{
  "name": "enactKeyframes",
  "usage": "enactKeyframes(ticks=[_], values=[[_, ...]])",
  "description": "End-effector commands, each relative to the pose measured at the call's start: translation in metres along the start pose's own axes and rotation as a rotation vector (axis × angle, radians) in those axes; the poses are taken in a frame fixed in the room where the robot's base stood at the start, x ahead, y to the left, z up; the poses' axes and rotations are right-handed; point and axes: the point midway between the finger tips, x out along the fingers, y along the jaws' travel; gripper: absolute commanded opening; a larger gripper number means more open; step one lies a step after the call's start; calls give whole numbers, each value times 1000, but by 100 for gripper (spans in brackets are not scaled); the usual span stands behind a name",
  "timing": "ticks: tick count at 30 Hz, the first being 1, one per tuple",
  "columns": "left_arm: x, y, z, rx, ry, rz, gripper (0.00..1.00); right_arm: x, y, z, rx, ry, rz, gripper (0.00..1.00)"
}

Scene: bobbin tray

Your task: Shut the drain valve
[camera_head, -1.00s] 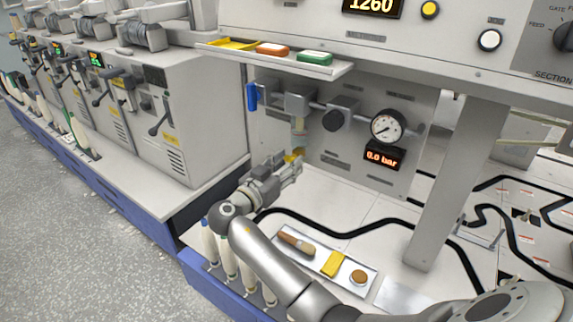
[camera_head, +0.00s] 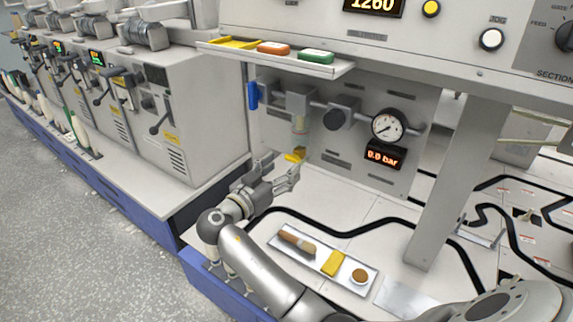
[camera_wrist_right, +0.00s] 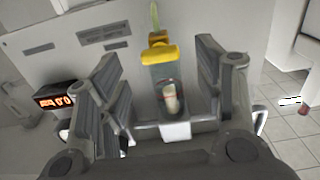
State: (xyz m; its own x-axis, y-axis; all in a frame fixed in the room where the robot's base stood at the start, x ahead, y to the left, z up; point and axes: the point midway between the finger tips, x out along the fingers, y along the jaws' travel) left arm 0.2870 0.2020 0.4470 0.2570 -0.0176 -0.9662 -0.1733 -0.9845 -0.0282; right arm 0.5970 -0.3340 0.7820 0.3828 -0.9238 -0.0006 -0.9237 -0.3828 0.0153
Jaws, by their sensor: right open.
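The drain valve's small yellow handle (camera_head: 295,155) sits under the clear bowl (camera_head: 299,126) of the air unit on the grey panel. My right gripper (camera_head: 281,170) is open and empty just below and in front of it, apart from it as far as I can see. In the right wrist view the yellow handle (camera_wrist_right: 157,53) lies across the gap between the spread fingers (camera_wrist_right: 157,75), beyond them, with the bowl (camera_wrist_right: 170,98) beside it. Whether the valve is open or shut is unclear. My left gripper is out of view.
A blue lever (camera_head: 253,96) stands left of the air unit. A dark knob (camera_head: 334,120), a gauge (camera_head: 388,126) and a display reading 0.0 bar (camera_head: 385,157) are on the right. A tray (camera_head: 290,252) with a brush, yellow block and round tin lies in front.

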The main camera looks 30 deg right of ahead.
Motion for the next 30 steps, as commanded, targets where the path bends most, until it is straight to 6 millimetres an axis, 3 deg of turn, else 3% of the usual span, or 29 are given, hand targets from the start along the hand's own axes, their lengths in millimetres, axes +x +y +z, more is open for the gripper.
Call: enactKeyframes(ticks=[6,12,18,30], values=[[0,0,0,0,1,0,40,-50,0,1,0,-3,-2,61],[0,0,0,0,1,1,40,-79,0,1,-1,-1,-1,61],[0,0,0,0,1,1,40,-88,0,0,-1,0,0,61],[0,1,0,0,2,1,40,-88,0,0,-1,0,0,61]])
